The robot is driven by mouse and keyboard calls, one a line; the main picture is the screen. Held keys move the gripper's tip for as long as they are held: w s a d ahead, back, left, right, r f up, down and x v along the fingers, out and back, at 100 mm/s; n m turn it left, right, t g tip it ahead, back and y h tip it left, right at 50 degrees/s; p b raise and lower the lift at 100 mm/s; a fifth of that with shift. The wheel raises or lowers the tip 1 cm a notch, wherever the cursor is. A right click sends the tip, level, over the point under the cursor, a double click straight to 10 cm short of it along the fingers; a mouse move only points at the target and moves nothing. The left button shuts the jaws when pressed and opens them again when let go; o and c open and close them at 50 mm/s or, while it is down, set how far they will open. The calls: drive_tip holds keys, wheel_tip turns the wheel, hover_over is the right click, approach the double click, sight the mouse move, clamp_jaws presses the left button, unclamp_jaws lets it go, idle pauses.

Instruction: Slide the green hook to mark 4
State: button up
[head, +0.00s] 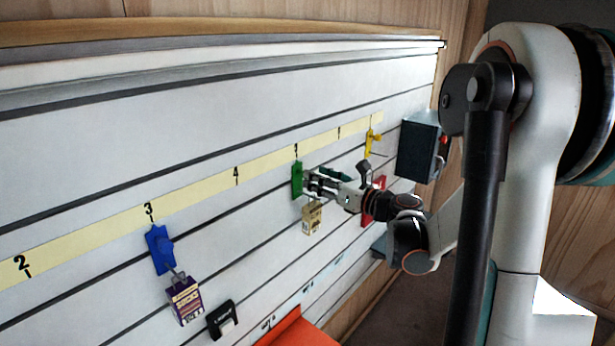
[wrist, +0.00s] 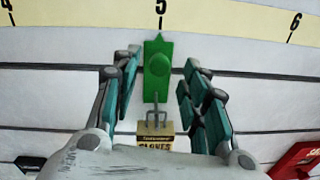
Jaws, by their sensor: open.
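The green hook (head: 297,181) sits on the slatted white wall, its pointed top at mark 5 (wrist: 162,22) of the yellow scale strip. A round green knob (wrist: 158,66) stands out from its front. A tan box labelled gloves (head: 312,217) hangs from its prong. My gripper (wrist: 160,78) is open, with one finger on each side of the hook and gaps showing between the fingers and the green body. Mark 4 (head: 237,174) lies to the left along the strip, with clear strip between.
A blue hook (head: 160,250) with a purple box (head: 185,299) hangs at mark 3. A yellow hook (head: 371,140) is farther right, near a dark box (head: 419,150). A red item (head: 375,202) is beside my wrist. A black clip-like item (head: 222,319) sits lower left.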

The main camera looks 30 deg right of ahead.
drive_tip(key=shift+x, duration=2.3)
drive_tip(key=shift+a, duration=0.1)
clamp_jaws()
